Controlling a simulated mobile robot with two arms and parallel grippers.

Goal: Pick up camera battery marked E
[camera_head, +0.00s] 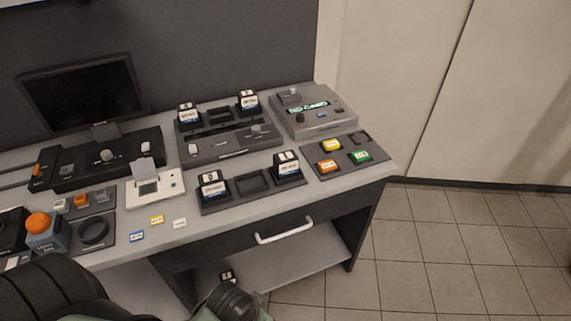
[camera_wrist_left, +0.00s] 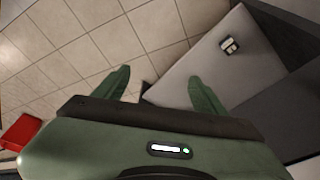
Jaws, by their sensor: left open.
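Several dark camera batteries with white labels are in the head view. Two stand in the rear holder (camera_head: 187,113) (camera_head: 248,99). Two stand in the front holder (camera_head: 212,184) (camera_head: 287,163). Another battery lies on the lower shelf (camera_head: 227,276), and it also shows in the left wrist view (camera_wrist_left: 230,45). The label letters are too small to read, so I cannot tell which one is E. My left gripper (camera_wrist_left: 160,87) is open and empty, with the shelf battery beyond its right finger. Its fingertips do not show in the head view. My right gripper is not in view.
The desk (camera_head: 270,205) carries a monitor (camera_head: 82,92), control panels, small coloured cards and an orange-topped blue bottle (camera_head: 45,231). A drawer with a handle (camera_head: 284,230) hangs above the lower shelf (camera_head: 305,265). A red object (camera_wrist_left: 22,132) is at the wrist view's left. Tiled floor at right is clear.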

